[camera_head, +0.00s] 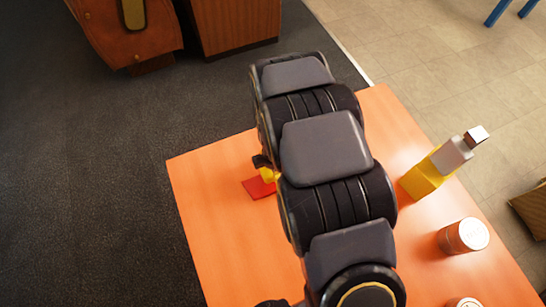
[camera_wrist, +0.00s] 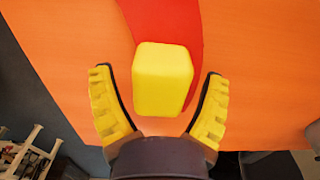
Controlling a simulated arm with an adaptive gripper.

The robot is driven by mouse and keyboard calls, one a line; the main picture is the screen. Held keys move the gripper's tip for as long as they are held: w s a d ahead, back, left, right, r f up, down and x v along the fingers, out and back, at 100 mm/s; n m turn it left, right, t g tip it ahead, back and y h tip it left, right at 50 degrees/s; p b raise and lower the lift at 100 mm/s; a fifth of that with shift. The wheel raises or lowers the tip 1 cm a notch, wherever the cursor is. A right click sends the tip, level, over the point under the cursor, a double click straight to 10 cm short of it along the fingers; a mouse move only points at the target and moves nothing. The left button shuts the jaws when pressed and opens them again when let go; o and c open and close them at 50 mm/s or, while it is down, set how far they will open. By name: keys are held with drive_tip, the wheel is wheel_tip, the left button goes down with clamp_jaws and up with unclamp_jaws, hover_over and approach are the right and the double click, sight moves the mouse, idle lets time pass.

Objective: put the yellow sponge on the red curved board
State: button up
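In the wrist view the yellow sponge (camera_wrist: 163,80) is a rounded block between the fingers of my gripper (camera_wrist: 158,76). The fingers are spread, with a gap on each side of the sponge. The red curved board (camera_wrist: 175,20) shows behind and around the sponge, which overlaps it in this view; I cannot tell whether they touch. In the head view a corner of the red board (camera_head: 257,188) lies on the table left of my arm. A small yellow patch there may be sponge or finger. My arm hides most of the gripper and board.
The orange table (camera_head: 215,220) is clear on its left side. A yellow bottle with a grey top (camera_head: 425,178) stands right of my arm. A can (camera_head: 463,236) stands closer, with another can (camera_head: 466,302) at the bottom edge. Wooden furniture (camera_head: 235,25) stands beyond the table.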

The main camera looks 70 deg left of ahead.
drive_tip(key=shift+r, duration=0.1)
wheel_tip(320, 180, up, 6)
drive_tip(key=shift+f, duration=0.15)
drive_tip(key=shift+w+d, duration=0.1)
drive_tip(key=shift+w, duration=0.05)
drive_tip(key=w+d+r+m, duration=1)
drive_tip(key=w+d, duration=0.1)
drive_tip(key=w+d+r+m, duration=0.1)
drive_tip(key=d+r+m, duration=0.35)
drive_tip(key=d, duration=0.25)
drive_tip(key=w+d+r+m, duration=0.1)
drive_tip(key=d+r+m, duration=0.2)
drive_tip(key=d+m, duration=0.35)
drive_tip(key=s+d+r+m+g, duration=0.1)
drive_tip(key=s+d+r+m, duration=0.1)
drive_tip(key=s+d+m, duration=0.3)
drive_tip(key=s+d+r+m, duration=0.3)
drive_tip(key=s+d+m, duration=0.2)
drive_tip(key=d+m, duration=0.5)
drive_tip(key=shift+s+r+g, duration=0.3)
drive_tip(key=shift+g, duration=0.1)
